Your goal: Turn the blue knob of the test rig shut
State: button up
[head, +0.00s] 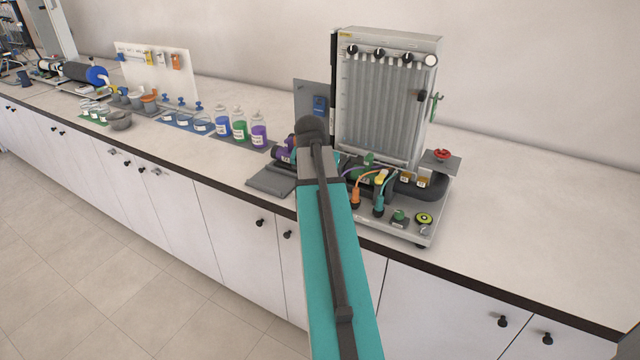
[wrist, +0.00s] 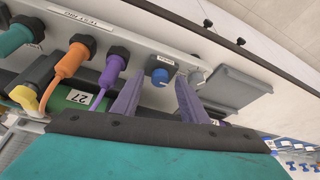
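The blue knob (wrist: 159,76) sits on the light side face of the test rig (wrist: 125,30) in the wrist view, with a pale pointer mark on it. My gripper (wrist: 157,82) has two purple fingers, apart, one on each side of the knob, with gaps showing between them and it. Whether the tips reach the knob's depth is hard to tell. In the head view the manometer test rig (head: 385,95) stands on the bench, and my gripper (head: 284,153) is at its left front, partly behind my arm. The blue knob is hidden there.
Beside the knob are purple (wrist: 110,72), orange (wrist: 70,65) and teal (wrist: 14,38) plugs with cables, and a grey knob (wrist: 197,76). A grey plate (wrist: 235,85) lies to the right. Bottles (head: 240,128) stand left on the bench; its right end is clear.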

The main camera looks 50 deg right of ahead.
jog(key=shift+r, duration=0.1)
jog(key=b+v, duration=0.2)
jog(key=v, duration=1.1)
jog(key=shift+a+r, duration=0.25)
dwell(0.4)
jog(key=shift+s, duration=0.1)
dwell(0.3)
